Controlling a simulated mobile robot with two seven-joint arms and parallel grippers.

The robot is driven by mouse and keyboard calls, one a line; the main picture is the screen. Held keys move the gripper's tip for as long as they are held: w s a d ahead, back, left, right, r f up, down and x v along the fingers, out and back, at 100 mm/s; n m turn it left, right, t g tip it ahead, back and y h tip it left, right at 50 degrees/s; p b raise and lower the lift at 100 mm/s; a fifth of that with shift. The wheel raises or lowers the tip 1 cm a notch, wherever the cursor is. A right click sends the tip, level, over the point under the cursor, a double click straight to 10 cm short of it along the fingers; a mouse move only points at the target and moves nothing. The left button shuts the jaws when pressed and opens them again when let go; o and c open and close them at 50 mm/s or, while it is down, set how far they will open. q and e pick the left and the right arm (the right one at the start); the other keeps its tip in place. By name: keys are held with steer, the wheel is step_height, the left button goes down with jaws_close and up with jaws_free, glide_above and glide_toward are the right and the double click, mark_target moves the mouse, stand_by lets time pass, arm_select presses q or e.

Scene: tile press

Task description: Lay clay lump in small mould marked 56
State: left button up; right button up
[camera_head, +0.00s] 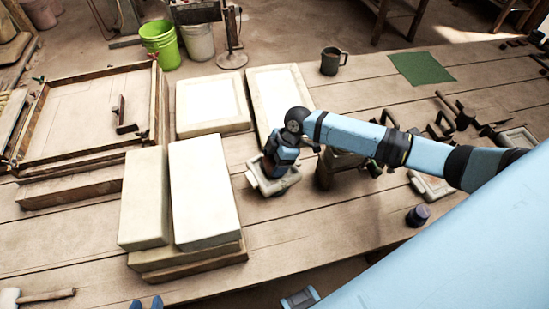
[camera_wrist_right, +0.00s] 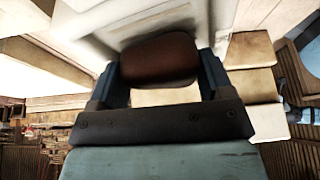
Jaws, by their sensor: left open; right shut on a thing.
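My right gripper (camera_head: 277,168) is shut on a reddish-brown clay lump (camera_wrist_right: 160,58), which sits between its two fingers in the right wrist view. In the head view this gripper is over a small pale mould (camera_head: 252,180), and hides the lump and most of the mould's inside. A pale mould surface (camera_wrist_right: 90,30) lies behind the lump in the wrist view; I cannot tell whether they touch. No 56 mark is legible. My left gripper (camera_head: 146,303) shows only two blue fingertips, apart and empty, at the bottom edge.
Large pale slabs (camera_head: 205,190) are stacked left of the mould, with others (camera_head: 212,105) behind. A wooden frame (camera_head: 85,75) is at the left. A dark mug (camera_head: 331,61) and green cloth (camera_head: 421,68) stand at the back. A dark jar (camera_head: 418,215) is at the right.

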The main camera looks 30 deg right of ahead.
steer(key=o, duration=1.1)
steer(key=v, duration=1.4)
steer(key=s+a+f+m+t+y+p, duration=0.1)
steer(key=s+a+f+m+t+p, duration=0.1)
steer(key=s+a+f+m, duration=0.3)
steer(key=s+a+f+t+p, duration=0.1)
steer(key=a+f+t, duration=0.2)
steer(key=a, duration=0.3)
steer(key=s+a+f+m+t+h+p, duration=0.1)
steer(key=s+m+t, duration=0.4)
steer(key=s, duration=0.8)
steer(key=m+h+p, duration=0.1)
steer(key=m+p, duration=0.1)
steer(key=shift+s+f+m+h, duration=0.3)
steer(key=shift+f+m, duration=0.05)
steer(key=shift+m, duration=0.05)
